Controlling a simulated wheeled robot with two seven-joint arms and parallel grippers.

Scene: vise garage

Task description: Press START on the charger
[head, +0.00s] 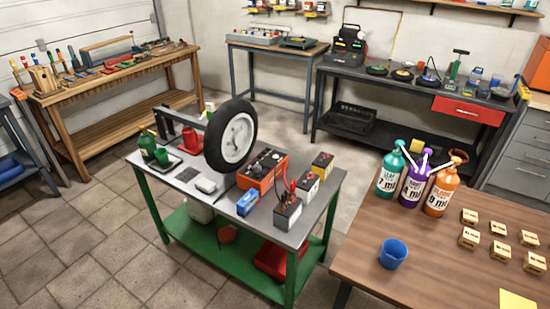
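An orange box with a dark top panel and round knobs, which looks like the charger (262,169), stands on the grey top of the green-framed cart (190,206). Its START button is too small to make out. A grey battery (287,215) stands at the cart's front edge with red clamps or handles (291,190) at its top. Neither of my grippers is in view.
A wheel (230,135) on a stand rises behind and left of the charger. A blue box (247,203) lies in front of it. A wooden table (365,265) at the right holds pump bottles (414,187), a blue cup (392,254) and small boxes. Tiled floor (80,250) is free at left.

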